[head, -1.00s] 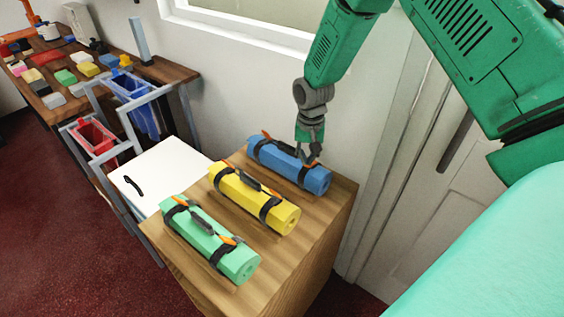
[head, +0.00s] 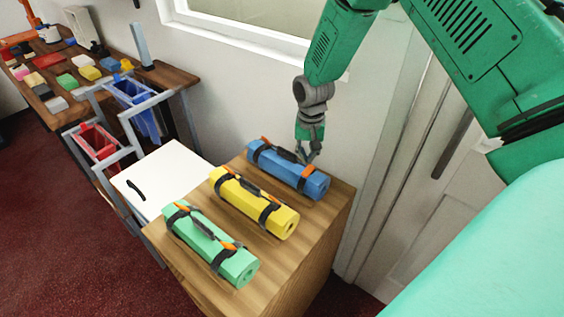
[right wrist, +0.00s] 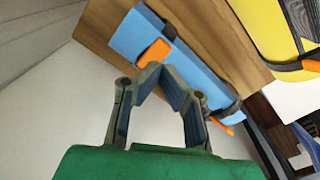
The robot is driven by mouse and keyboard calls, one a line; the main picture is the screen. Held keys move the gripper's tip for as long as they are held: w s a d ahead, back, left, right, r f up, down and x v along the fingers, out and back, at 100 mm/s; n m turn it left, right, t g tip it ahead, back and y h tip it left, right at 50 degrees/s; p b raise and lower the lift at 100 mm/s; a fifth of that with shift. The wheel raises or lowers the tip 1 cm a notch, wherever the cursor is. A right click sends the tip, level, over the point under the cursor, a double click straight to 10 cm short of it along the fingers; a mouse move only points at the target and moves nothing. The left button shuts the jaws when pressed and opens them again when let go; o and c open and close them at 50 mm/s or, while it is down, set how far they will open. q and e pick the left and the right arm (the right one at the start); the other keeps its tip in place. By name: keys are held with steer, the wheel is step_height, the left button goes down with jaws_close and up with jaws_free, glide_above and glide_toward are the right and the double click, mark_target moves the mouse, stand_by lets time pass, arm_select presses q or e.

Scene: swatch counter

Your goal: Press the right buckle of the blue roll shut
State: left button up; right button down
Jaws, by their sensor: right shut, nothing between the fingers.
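The blue roll (head: 285,165) lies on the wooden cabinet top, the farthest of three rolls, with dark straps around it. Its right buckle has an orange tab (head: 308,170). Its left buckle's orange tab (head: 265,141) sticks up at the other end. My right gripper (head: 309,157) is shut and empty, right at the right buckle. In the right wrist view, the shut fingertips (right wrist: 163,70) are beside the near orange tab (right wrist: 155,52) on the blue roll (right wrist: 186,62); I cannot tell if they touch. How far that tab is closed is unclear. My left gripper is not in view.
A yellow roll (head: 253,202) and a green roll (head: 211,245) lie alongside on the wooden cabinet (head: 318,225). The wall stands close behind the blue roll. A white panel (head: 165,178) and a table with colored blocks are at left.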

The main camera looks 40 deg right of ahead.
steer(key=shift+d+r+p, duration=0.25)
steer(key=shift+r+p, duration=0.3)
steer(key=shift+r, duration=0.2)
steer(key=shift+d+r+p, duration=0.2)
steer(key=shift+r+p, duration=0.35)
steer(key=shift+r, duration=0.15)
steer(key=shift+a+r+p, duration=0.4)
steer(key=shift+r, duration=0.15)
steer(key=shift+d, duration=0.15)
steer(key=shift+s+f, duration=0.2)
steer(key=s+a+f+n, duration=0.2)
steer(key=s+a+f, duration=0.25)
steer(key=s, duration=0.25)
steer(key=s+a+f+n, duration=0.2)
steer(key=s+a+f, duration=0.1)
steer(key=s+f, duration=0.25)
steer(key=s+a+n, duration=0.2)
steer(key=s+a, duration=0.1)
steer(key=s, duration=0.7)
steer(key=s+a+n, duration=0.3)
steer(key=s, duration=0.6)
steer(key=w+f+b, duration=0.3)
steer(key=f+b, duration=1.2)
steer(key=shift+a+t, duration=0.15)
steer(key=shift+t, duration=0.15)
